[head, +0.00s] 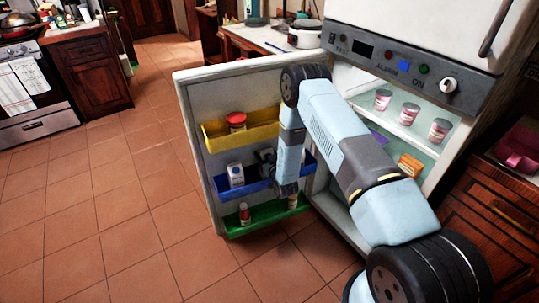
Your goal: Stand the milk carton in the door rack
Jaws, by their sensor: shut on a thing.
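The milk carton (236,175), white with blue marks, stands about upright at the left part of the blue door rack (258,187) in the head view. My arm reaches over the open fridge and bends down to the door. My gripper (262,158) is small and dark, just right of the carton at the blue rack. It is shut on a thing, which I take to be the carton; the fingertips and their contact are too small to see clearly. Whether the carton's base rests on the rack floor is hidden by the rack front.
The yellow rack (242,133) above holds a red-lidded jar (237,121). The green rack (258,217) below holds a red-capped bottle (245,213) and another container (292,201). Several tubs stand on the fridge shelf (405,117). The tiled floor left of the door (198,95) is clear.

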